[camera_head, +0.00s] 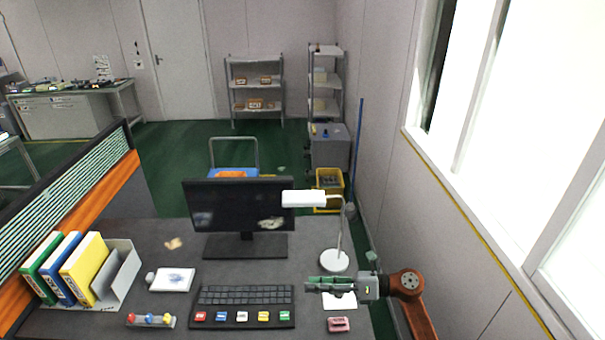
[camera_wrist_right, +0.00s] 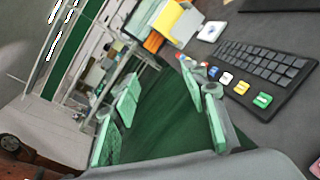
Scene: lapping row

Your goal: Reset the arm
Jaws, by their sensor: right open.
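My right arm comes in from the lower right in the head view. Its right gripper (camera_head: 312,284) hangs over the right part of the dark desk (camera_head: 150,240) and points left. In the right wrist view the right gripper (camera_wrist_right: 160,85) has its green-padded fingers spread apart with nothing between them. The keyboard (camera_head: 246,295) with its row of coloured buttons lies left of the gripper. A white sheet (camera_head: 341,301) and a small pink object (camera_head: 339,324) lie below the gripper in the picture. My left gripper is not in view.
A monitor (camera_head: 240,210) and a white desk lamp (camera_head: 334,260) stand close beyond the gripper. Binders (camera_head: 85,268) stand in a holder at the left. A white pad (camera_head: 173,279) lies between. A wall with windows (camera_head: 500,110) bounds the right side.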

